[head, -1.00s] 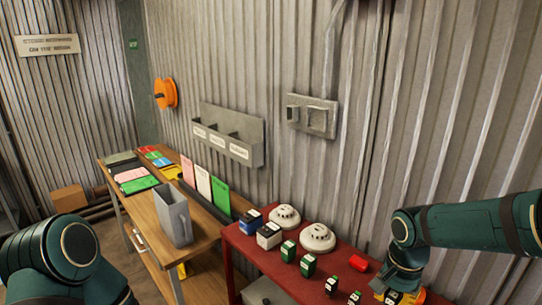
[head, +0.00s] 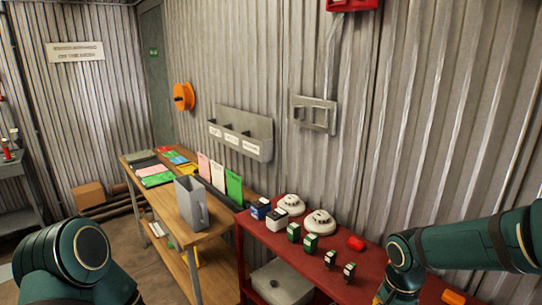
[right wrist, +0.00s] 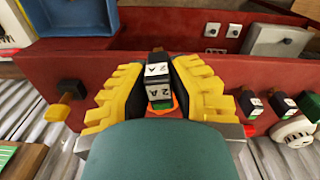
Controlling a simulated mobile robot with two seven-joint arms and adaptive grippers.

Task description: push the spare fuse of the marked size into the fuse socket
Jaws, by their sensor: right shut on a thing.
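In the right wrist view my right gripper (right wrist: 158,90), with yellow fingers, is shut on a small fuse (right wrist: 160,98) marked "2 A". A second dark part with a "2 A" label (right wrist: 156,68) shows just beyond it, between the fingertips; I cannot tell whether they touch. An orange-red edge shows beside the held fuse. In the head view the right gripper is almost wholly below the bottom edge. I cannot make out the fuse socket for certain. My left gripper is out of view.
A corrugated wall with a grey rack (head: 241,133) rises behind.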

